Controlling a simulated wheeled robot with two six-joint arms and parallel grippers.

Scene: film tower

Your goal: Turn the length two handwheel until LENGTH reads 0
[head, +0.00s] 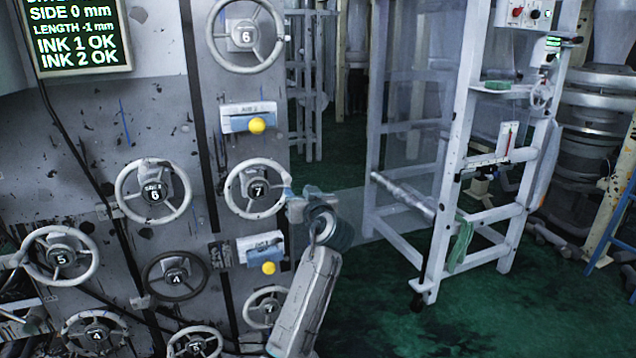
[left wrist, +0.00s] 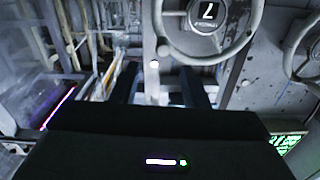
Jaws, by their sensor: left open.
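The display (head: 78,35) at the top left reads SIDE 0 mm, LENGTH -1 mm, INK 1 OK and INK 2 OK. A pale handwheel marked 7 (head: 240,206) is on the grey panel, and it also shows upside down in the left wrist view (left wrist: 207,14). The small lettering on its hub is too small to read, so I cannot tell if it is length two. My left gripper (head: 287,191) is at the right side of this wheel's rim. In the left wrist view its dark fingers (left wrist: 160,82) are apart, just below the rim. My right gripper is not in view.
Several other numbered handwheels surround it, including a dark one marked 4 (head: 175,275) and a pale one marked 6 (head: 153,193). Boxes with yellow knobs (head: 257,125) sit above and below wheel 7. A white frame (head: 455,165) stands at right; green floor (head: 375,305) lies open before it.

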